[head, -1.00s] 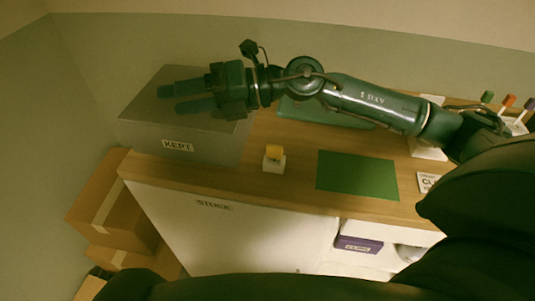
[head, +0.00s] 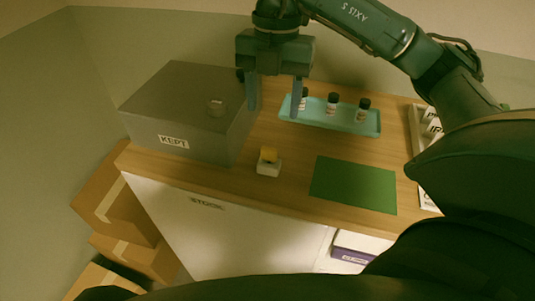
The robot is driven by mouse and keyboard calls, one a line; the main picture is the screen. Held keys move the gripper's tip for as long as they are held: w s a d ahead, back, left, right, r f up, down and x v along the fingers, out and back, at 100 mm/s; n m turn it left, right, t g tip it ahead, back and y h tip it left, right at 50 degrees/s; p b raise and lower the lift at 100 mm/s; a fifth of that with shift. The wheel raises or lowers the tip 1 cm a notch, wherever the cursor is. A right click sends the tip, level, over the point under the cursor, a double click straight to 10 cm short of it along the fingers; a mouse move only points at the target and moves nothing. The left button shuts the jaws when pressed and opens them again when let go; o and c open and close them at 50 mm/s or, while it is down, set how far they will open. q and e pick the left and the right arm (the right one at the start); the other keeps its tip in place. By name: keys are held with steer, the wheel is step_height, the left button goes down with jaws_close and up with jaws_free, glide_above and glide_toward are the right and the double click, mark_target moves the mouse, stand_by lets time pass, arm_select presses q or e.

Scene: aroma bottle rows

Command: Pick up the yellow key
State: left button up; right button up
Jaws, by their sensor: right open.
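The yellow key (head: 268,154) is a small yellow piece set on a small white block (head: 268,169). The block stands on the wooden top near its front edge, between the grey box and the green mat. My right gripper (head: 274,111) is open and empty, its two fingers pointing down. In the head view it shows above and behind the key, apart from it. My left gripper is not in view.
A teal tray (head: 370,127) with several dark-capped bottles is at the back. A green mat (head: 353,185) lies right of the key. White labelled pieces (head: 432,125) stand far right.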

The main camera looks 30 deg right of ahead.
mark_target(269, 148)
steer(key=f, duration=0.3)
steer(key=a+f, duration=0.1)
steer(key=f, duration=0.3)
steer(key=f+p, duration=0.1)
steer(key=f, duration=0.3)
steer(key=shift+s+a, duration=0.15)
steer(key=shift+s, duration=0.25)
steer(key=shift+r, duration=0.1)
steer(key=c, duration=1.1)
